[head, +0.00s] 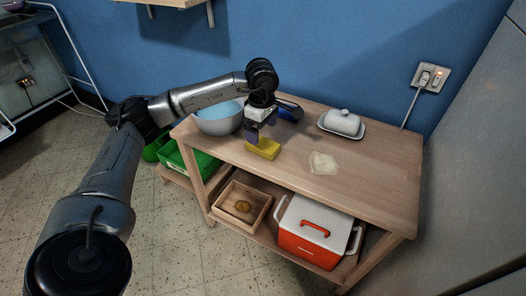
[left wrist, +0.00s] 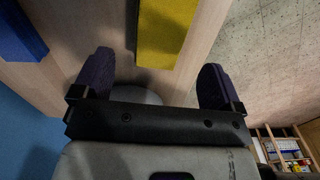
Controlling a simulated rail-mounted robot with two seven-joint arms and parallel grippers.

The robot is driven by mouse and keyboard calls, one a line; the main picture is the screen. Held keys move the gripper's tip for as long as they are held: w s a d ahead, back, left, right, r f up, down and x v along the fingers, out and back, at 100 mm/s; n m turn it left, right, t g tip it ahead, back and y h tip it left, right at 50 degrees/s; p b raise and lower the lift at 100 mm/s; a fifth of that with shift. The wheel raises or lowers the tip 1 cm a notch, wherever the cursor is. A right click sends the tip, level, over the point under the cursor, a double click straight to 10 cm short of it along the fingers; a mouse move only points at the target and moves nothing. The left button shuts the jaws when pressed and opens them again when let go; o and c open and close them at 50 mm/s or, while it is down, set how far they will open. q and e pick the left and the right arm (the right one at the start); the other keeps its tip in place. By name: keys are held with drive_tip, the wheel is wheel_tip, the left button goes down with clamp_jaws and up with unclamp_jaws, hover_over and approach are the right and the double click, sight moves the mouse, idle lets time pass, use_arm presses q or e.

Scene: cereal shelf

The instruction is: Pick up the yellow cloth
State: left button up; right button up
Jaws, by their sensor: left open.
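The yellow cloth (head: 263,148) is a thick folded block lying near the front edge of the wooden table. My left gripper (head: 253,134) is beside and just above it, with its purple fingers pointing down. In the left wrist view the cloth (left wrist: 167,32) shows at the top, between the lines of the two spread fingers and beyond their tips. My left gripper (left wrist: 157,70) is open, and nothing shows held in it. My arm's wrist hides part of the table behind the cloth. My right gripper is not in view.
On the table (head: 385,170) are a light blue bowl (head: 219,120), a blue object (head: 289,111), a white butter dish (head: 342,123) and a pale flat cloth (head: 323,163). Below stand a wooden box (head: 225,217), a red-and-white cooler (head: 305,248) and green crates (head: 205,163). The table's right part is clear.

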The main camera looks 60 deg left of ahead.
sight(263, 143)
use_arm(q)
drive_tip(key=shift+f, duration=0.6)
drive_tip(key=f+b, duration=0.4)
drive_tip(key=f, duration=0.1)
drive_tip(key=shift+w+d+f+b, duration=0.1)
drive_tip(key=shift+d+b, duration=0.1)
drive_tip(key=shift+b, duration=0.1)
drive_tip(key=shift+c, duration=0.8)
drive_tip(key=c, duration=0.8)
drive_tip(key=shift+c, duration=0.2)
